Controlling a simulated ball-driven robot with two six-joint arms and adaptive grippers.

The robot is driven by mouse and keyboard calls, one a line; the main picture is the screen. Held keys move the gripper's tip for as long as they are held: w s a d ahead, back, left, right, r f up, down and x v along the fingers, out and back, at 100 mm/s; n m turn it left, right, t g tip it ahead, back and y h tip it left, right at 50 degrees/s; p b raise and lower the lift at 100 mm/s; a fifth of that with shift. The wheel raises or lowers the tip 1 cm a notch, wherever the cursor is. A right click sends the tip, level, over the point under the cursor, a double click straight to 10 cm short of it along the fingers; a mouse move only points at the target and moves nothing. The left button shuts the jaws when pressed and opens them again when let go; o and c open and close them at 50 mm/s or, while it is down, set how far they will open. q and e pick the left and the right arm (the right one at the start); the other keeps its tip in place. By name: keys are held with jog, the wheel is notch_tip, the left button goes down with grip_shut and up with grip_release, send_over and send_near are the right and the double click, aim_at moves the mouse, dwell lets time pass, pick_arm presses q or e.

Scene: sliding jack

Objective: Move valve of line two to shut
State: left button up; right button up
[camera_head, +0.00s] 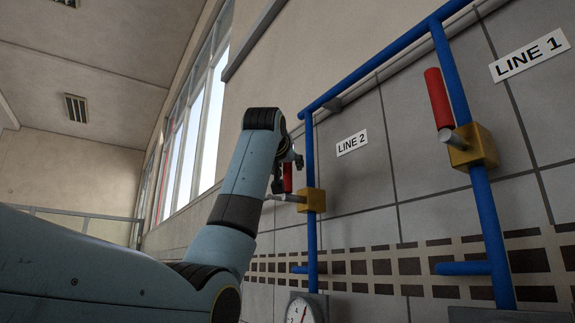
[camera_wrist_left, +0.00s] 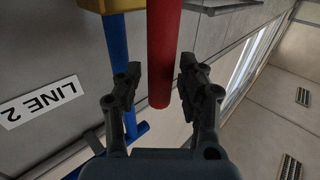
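The line 2 valve has a yellow body (camera_head: 311,200) on a blue pipe, below the sign "LINE 2" (camera_head: 352,143). Its red handle (camera_head: 287,178) points up along the pipe and is partly hidden by my left gripper (camera_head: 287,165). In the left wrist view the red handle (camera_wrist_left: 162,50) reaches between the two fingers of my left gripper (camera_wrist_left: 161,72). The fingers are apart, with a narrow gap beside the handle. The valve body (camera_wrist_left: 108,5) shows at the top edge there. My right gripper is in neither view.
The line 1 valve (camera_head: 473,146), with a raised red handle (camera_head: 438,98), is to the right on another blue pipe (camera_head: 484,220). A pressure gauge (camera_head: 304,311) is below line 2. The tiled wall is close behind the pipes.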

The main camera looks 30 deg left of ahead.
pick_arm(q)
grip_shut()
jog(key=shift+w+f, duration=0.2)
jog(key=shift+w, duration=0.1)
